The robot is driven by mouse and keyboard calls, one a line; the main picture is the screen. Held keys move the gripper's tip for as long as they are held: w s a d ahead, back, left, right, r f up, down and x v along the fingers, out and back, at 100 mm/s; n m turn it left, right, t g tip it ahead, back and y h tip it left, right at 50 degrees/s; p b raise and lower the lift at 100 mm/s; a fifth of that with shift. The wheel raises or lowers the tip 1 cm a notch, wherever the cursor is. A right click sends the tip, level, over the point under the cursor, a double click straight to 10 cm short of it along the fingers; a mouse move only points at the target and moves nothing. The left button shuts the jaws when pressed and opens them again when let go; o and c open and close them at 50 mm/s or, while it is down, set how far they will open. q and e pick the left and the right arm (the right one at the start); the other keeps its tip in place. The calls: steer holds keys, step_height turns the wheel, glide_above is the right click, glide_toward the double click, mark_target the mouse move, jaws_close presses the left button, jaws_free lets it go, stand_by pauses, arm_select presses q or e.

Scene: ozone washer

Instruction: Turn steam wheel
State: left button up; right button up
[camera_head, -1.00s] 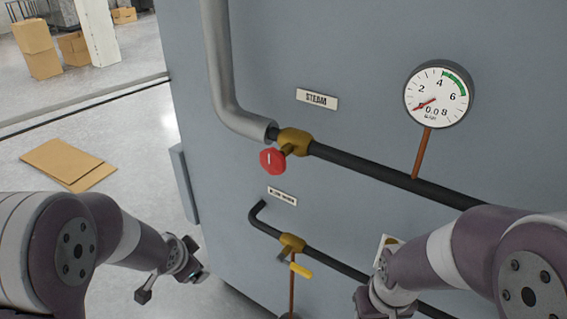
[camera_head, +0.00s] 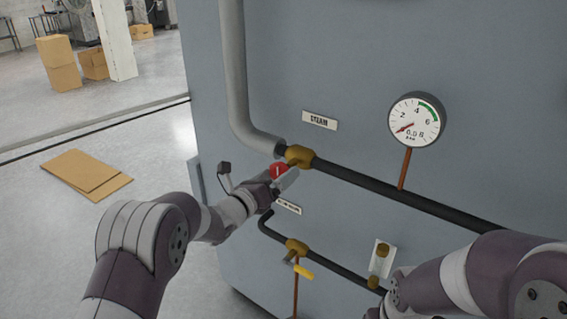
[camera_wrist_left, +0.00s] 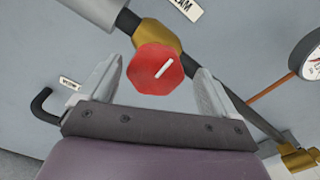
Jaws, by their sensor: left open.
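The red steam wheel (camera_head: 278,170) sits on a brass valve (camera_head: 299,155) in the steam pipe, below the STEAM label (camera_head: 320,120). My left gripper (camera_head: 285,181) is at the wheel and partly covers it in the head view. In the left wrist view the wheel (camera_wrist_left: 158,69) shows a white mark and lies between and just beyond the two open fingers (camera_wrist_left: 158,88). I see a gap on each side of it. My right arm shows at the lower right, but its gripper jaws cannot be made out.
A pressure gauge (camera_head: 416,121) stands on the black pipe to the right. A lower pipe carries a brass valve with a yellow handle (camera_head: 303,271). Flat cardboard (camera_head: 87,174) lies on the floor at left, and boxes (camera_head: 58,64) stand farther back.

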mark_target(278, 175)
arm_select(q)
steer(key=x, duration=0.3)
steer(key=shift+w+f+p, duration=0.2)
steer(key=shift+w+p, duration=0.2)
steer(key=shift+w, duration=0.05)
steer(key=shift+s, duration=0.1)
steer(key=shift+s, duration=0.1)
